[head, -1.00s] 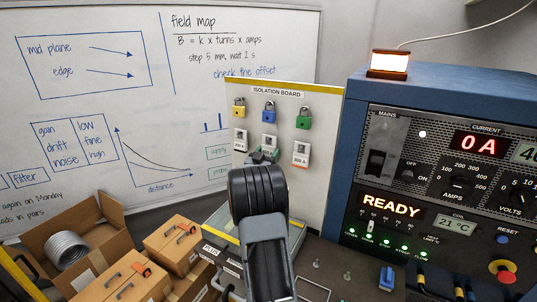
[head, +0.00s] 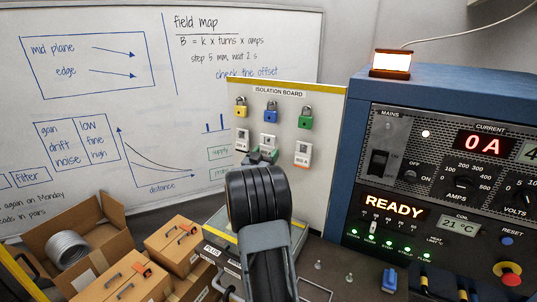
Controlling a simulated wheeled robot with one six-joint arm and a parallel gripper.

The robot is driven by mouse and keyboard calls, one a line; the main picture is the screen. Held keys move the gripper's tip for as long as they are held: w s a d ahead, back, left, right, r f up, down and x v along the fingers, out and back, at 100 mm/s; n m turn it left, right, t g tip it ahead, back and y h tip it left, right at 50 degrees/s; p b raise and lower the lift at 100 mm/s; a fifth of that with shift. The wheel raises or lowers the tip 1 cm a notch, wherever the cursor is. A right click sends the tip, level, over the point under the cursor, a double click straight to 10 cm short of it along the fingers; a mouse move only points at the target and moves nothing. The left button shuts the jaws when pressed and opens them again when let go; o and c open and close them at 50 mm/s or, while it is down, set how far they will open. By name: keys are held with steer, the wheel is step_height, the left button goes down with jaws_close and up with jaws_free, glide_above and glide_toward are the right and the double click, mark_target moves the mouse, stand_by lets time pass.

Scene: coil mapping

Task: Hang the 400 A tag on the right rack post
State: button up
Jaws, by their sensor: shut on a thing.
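Three white tags hang in a row on the isolation board (head: 318,125), under the yellow, blue and green padlocks. The middle tag (head: 268,141) is under the blue padlock; its lower label is hidden by my gripper, so I cannot read 400 A on it. The left tag (head: 242,139) and the right tag (head: 303,152) hang free, their print too small to read surely. My gripper (head: 262,156) is at the middle tag's lower end and shut on it; my wrist hides most of the fingers. Two small upright posts (head: 318,265) (head: 350,277) stand on the bench; I cannot tell if they are the rack.
The blue power supply (head: 352,180) stands close on the right. A labelled tray (head: 222,255) is below my wrist. A blue clamp-like part (head: 389,279) lies at the bench front. Cardboard boxes (head: 172,245) fill the lower left; a whiteboard (head: 75,130) is behind.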

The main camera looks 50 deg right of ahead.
steer(key=shift+s+a+r+b, duration=0.1)
steer(key=shift+s+a+b, duration=0.1)
steer(key=shift+a, duration=0.6)
steer(key=shift+s+a+b, duration=0.15)
steer(key=shift+a, duration=0.6)
steer(key=shift+s+a+r+b, duration=0.1)
steer(key=shift+s+a+b, duration=0.1)
steer(key=shift+a, duration=0.6)
steer(key=shift+a, duration=0.1)
